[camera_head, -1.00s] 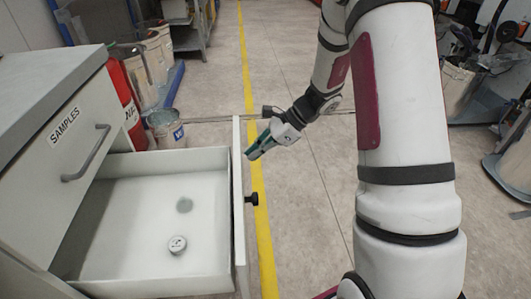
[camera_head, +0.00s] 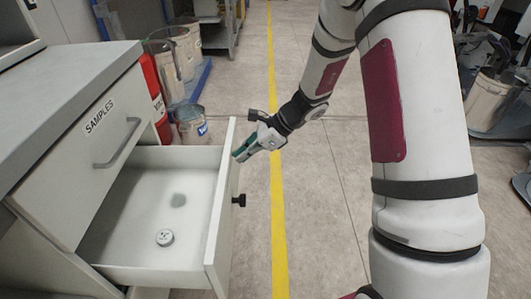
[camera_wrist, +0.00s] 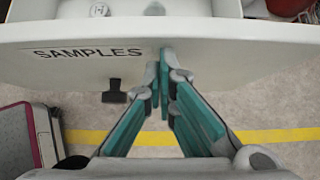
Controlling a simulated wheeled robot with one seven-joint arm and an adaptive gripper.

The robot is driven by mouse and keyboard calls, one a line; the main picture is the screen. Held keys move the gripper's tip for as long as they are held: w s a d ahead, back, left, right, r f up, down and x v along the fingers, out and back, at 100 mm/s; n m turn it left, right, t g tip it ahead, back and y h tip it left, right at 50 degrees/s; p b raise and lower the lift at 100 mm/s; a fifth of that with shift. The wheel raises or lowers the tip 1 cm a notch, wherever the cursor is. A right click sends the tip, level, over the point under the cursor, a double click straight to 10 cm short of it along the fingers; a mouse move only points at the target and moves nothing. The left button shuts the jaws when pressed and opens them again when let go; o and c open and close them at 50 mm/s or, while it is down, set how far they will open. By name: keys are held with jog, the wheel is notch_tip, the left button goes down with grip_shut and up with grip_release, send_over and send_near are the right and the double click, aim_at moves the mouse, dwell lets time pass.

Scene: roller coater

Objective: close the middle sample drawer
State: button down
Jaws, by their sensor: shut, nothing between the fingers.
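The middle sample drawer (camera_head: 212,240) is pulled out from the cabinet, with its white front panel facing right and a black knob (camera_head: 239,200) on it. In the wrist view the drawer front (camera_wrist: 240,38) carries the word SAMPLES, and the knob (camera_wrist: 114,92) shows below the label, left of the fingers. My gripper (camera_head: 240,155) is shut and empty, at the outer face of the front panel toward its far end. In the wrist view its green fingertips (camera_wrist: 165,95) are close against the panel; I cannot tell whether they touch.
A small round tin (camera_head: 165,238) and a grey disc-shaped spot lie inside the drawer. The closed upper drawer (camera_head: 88,150) has a bar handle. A red cylinder (camera_head: 152,88) and a bucket (camera_head: 191,125) stand beyond.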

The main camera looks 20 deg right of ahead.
jog(key=w+a+p, duration=0.2)
jog(key=w+a, duration=0.2)
jog(key=a, duration=0.8)
jog(key=w+a+p, duration=0.2)
jog(key=w+a, duration=0.2)
jog(key=a, duration=0.9)
jog(key=shift+w+a, duration=0.15)
jog(key=shift+a, duration=0.05)
jog(key=shift+a+r, duration=0.1)
